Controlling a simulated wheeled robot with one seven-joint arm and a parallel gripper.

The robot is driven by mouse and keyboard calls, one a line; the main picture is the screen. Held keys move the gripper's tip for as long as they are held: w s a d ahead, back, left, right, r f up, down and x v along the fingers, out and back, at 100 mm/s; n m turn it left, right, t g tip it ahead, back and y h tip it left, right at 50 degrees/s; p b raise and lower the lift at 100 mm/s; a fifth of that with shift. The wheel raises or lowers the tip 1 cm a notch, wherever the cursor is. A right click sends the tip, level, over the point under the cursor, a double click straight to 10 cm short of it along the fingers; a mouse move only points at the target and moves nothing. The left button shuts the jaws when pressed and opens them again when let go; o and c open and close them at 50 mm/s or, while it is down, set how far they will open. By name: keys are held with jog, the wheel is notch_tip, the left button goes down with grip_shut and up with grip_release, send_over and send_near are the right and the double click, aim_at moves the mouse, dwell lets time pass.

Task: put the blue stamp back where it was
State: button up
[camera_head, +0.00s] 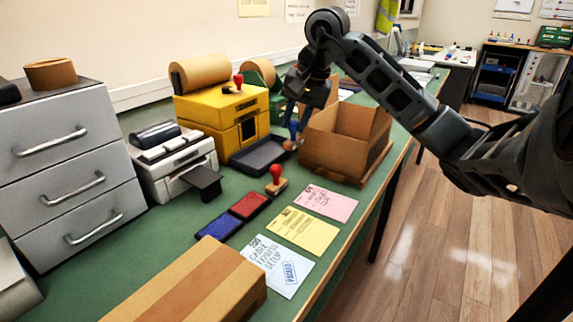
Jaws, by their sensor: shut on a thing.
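My gripper (296,112) points down over the bench, left of the open cardboard box, and is shut on the blue stamp. The blue stamp (293,131) is upright, with a blue handle and a pale brown base. It is by the right end of a dark shallow tray (243,166); I cannot tell whether its base touches anything. A red stamp (277,175) stands on the green bench nearer to me. A blue ink pad (205,240) and a red ink pad (249,205) lie left of the cards.
The open cardboard box (338,152) is close on the gripper's right. A yellow box (205,108) stands behind the tray. Pink (330,203), yellow (303,231) and pale blue (278,265) cards lie along the front; the pale blue one bears a blue mark. A taped carton (190,290) is nearest.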

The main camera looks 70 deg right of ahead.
aim_at(298, 144)
notch_tip(298, 144, down, 8)
jog(key=shift+f, duration=0.15)
dwell(0.3)
jog(key=shift+f, duration=0.15)
jog(key=o, duration=0.9)
jog(key=shift+c, duration=0.2)
jog(key=shift+s+r, duration=0.15)
jog(key=shift+r, duration=0.4)
jog(key=v, duration=1.1)
jog(key=shift+a+r, duration=0.1)
jog(key=shift+a, duration=0.05)
